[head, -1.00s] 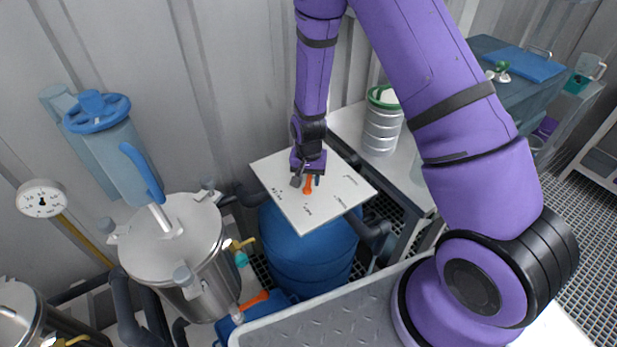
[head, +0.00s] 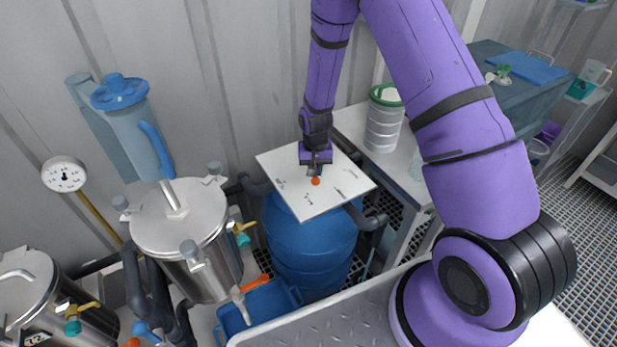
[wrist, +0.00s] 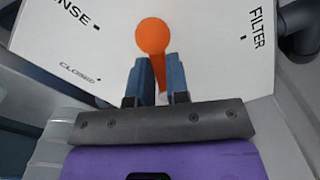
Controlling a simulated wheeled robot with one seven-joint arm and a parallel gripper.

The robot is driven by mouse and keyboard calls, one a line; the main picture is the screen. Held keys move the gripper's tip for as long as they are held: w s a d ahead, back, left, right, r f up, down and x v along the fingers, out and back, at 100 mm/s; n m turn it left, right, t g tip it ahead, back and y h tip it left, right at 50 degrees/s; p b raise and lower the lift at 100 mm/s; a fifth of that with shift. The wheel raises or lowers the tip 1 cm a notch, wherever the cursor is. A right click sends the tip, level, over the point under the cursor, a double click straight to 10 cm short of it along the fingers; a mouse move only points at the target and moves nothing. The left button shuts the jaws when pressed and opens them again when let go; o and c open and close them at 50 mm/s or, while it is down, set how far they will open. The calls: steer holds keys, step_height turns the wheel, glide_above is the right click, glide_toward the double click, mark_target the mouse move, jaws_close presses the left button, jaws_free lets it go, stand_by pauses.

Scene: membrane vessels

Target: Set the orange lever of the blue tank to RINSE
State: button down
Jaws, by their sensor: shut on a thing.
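The blue tank (head: 300,240) stands below a tilted white plate (head: 290,192) with black labels and marks. In the wrist view the plate (wrist: 110,35) reads "NSE" at upper left, its start cut off, "CLOSED" lower left and "FILTER" at right. The orange lever (wrist: 153,37) has a round knob, facing the top edge between "NSE" and "FILTER". The knob also shows in the head view (head: 315,181). My gripper (wrist: 161,62) is shut on the lever's shaft, a finger on each side. The lever's pivot is hidden, and I cannot tell which mark it points to.
A steel vessel (head: 170,238) with a blue-handled fitting stands left of the tank. A metal canister with a green rim (head: 383,122) stands on the bench to the right. Dark pipes (head: 373,222) run beside the tank. A blue bin (head: 262,305) lies low in front.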

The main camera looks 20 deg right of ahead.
steer(key=n, duration=0.1)
steer(key=d+n, duration=0.1)
steer(key=n, duration=0.1)
steer(key=shift+s+d+n, duration=0.1)
steer(key=shift+d+n, duration=0.55)
steer(key=shift+n, duration=0.5)
steer(key=shift+d+n, duration=0.35)
steer(key=shift+n, duration=0.5)
steer(key=c, duration=1.1)
jaws_free()
step_height(320, 180, up, 11)
